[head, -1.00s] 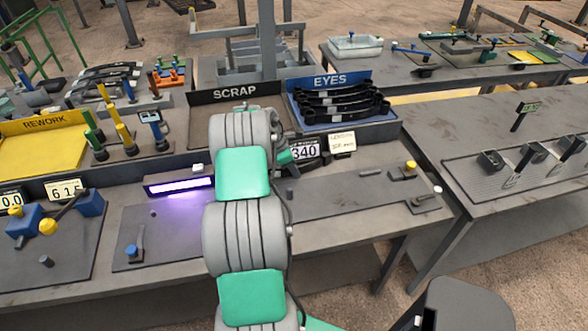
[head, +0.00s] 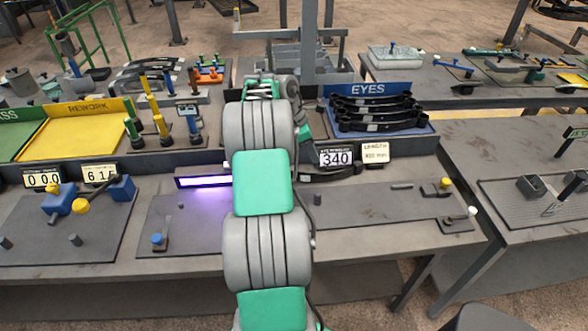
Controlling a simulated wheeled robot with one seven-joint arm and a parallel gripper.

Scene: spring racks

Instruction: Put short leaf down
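A dark, slightly curved strip (head: 335,175), which looks like a short leaf, sticks out to the right of my arm, just below the 340 display. Its left part is hidden behind my arm. I cannot tell whether it lies on the bench or is held above it. My gripper is hidden behind my own grey and green arm links, so its fingers do not show. The blue EYES tray (head: 423,126) holds several dark leaves with eyes, behind and right of my arm. The scrap bin is mostly hidden behind my arm.
The 340 display (head: 336,158) and LENGTH card (head: 375,152) stand at the bench back. A lit purple-white bar (head: 203,182) is left of my arm. The yellow REWORK tray (head: 72,135) looks empty. A small yellow-knobbed fixture (head: 437,190) is right; bench between is mostly clear.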

